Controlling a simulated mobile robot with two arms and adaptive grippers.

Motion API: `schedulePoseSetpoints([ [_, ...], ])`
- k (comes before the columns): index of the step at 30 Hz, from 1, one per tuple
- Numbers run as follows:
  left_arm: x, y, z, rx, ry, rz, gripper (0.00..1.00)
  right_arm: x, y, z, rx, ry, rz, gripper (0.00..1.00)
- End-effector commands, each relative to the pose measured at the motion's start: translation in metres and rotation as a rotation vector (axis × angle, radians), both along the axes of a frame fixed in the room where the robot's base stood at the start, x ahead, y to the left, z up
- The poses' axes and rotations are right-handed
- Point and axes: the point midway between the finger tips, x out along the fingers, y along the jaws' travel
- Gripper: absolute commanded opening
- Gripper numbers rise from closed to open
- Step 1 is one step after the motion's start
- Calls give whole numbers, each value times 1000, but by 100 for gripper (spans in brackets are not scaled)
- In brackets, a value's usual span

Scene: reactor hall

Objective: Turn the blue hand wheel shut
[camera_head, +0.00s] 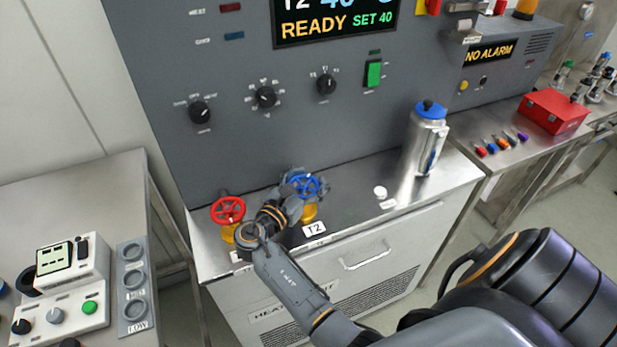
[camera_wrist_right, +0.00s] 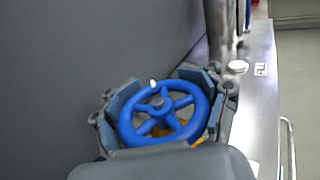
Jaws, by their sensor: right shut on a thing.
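The blue hand wheel (camera_head: 305,185) sits on a yellow valve body (camera_head: 309,211) on the steel bench top, behind the T2 label (camera_head: 314,229). My right gripper (camera_head: 303,184) is shut on the wheel. A small white mark shows on the wheel's far rim. My left gripper is in neither view.
A red hand wheel (camera_head: 228,210) stands left of the blue one, close to my right wrist. A steel canister with a blue lid (camera_head: 428,135) stands at the bench's right. The grey panel (camera_head: 230,120) rises behind. A small white disc (camera_head: 380,192) lies on the bench.

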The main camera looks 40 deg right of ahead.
Motion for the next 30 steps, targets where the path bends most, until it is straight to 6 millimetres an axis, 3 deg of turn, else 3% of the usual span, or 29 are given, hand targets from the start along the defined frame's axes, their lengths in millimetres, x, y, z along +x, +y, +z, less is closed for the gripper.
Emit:
schedulePoseSetpoints([
  [22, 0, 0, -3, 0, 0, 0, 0, -2, -2, 1, -3, -1, -84, 33],
  [23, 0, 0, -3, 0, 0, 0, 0, -2, -2, 1, -3, -1, -84, 70],
  [24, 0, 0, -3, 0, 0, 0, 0, -2, -2, 1, -2, -1, -84, 78],
  [26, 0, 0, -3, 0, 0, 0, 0, -2, -2, 1, -2, -1, -84, 91],
  [30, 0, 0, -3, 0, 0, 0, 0, -3, -2, 0, -1, 0, -83, 92],
])
